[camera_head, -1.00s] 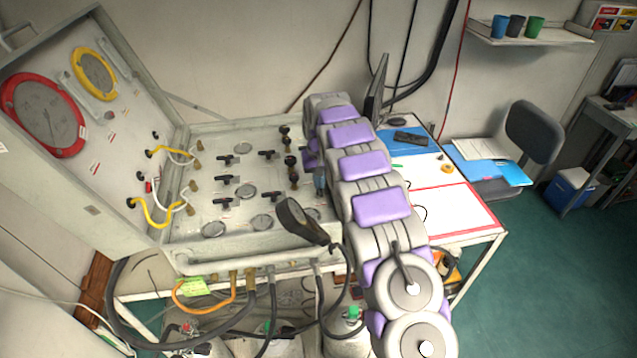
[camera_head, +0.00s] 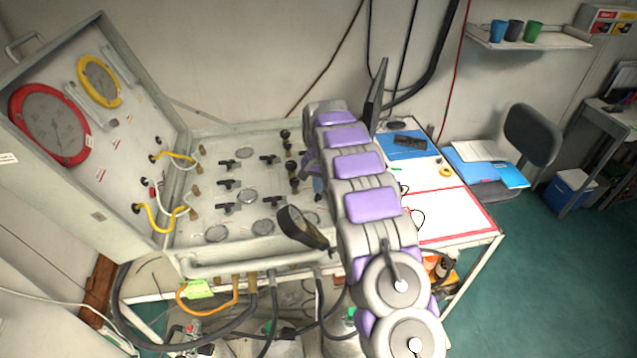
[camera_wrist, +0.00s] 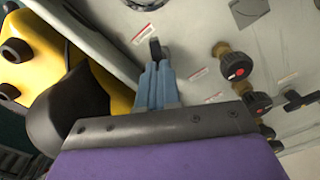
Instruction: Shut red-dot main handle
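The open air panel (camera_head: 180,240) shows at the left in the head view, with several black T-handles (camera_head: 228,183) and a column of black knobs on its face. In the head view, my arm hides part of the panel's right side.
Hoses (camera_head: 210,309) hang below the front. A table with a red-outlined white sheet (camera_head: 455,212) stands right of my arm. Green floor (camera_head: 545,270) is clear at the right.

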